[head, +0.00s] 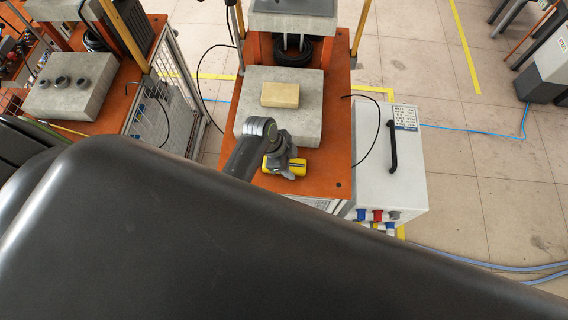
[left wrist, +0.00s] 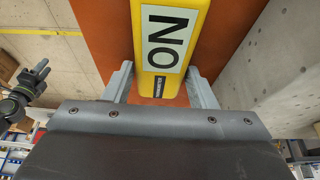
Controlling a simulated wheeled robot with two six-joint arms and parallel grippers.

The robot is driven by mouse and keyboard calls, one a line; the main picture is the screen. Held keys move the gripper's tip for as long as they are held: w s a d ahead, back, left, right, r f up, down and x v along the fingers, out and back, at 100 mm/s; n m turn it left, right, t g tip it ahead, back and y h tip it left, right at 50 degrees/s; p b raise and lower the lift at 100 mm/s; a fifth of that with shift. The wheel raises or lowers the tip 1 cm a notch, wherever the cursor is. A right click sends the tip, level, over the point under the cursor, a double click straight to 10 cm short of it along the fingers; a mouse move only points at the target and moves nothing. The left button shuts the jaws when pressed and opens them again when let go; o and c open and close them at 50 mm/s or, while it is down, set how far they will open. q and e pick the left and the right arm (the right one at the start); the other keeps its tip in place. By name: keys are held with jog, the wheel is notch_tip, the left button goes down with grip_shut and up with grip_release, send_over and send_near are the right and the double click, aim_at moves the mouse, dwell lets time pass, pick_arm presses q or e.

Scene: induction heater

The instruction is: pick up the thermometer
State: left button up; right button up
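The thermometer is a yellow tool (head: 284,167) lying on the orange table top near its front, just before the grey block. In the left wrist view its yellow body (left wrist: 166,40), with a white label and black letters, lies between the two fingers. My left gripper (head: 283,152) is right over it in the head view. In the left wrist view the left gripper (left wrist: 160,88) is open, with orange showing in narrow gaps beside the tool. A dark gripper-like part (left wrist: 25,95), probably my right one, shows at the left edge, too small to judge.
A grey block (head: 310,115) with a tan brick (head: 281,94) on it sits behind the tool. A white box (head: 400,190) with a black handle stands right of the orange table (head: 338,130). A second orange table (head: 110,130) is at left. Open floor lies at right.

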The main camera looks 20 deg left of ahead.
pick_arm(q)
jog(key=c, duration=0.7)
jog(key=shift+o, duration=0.2)
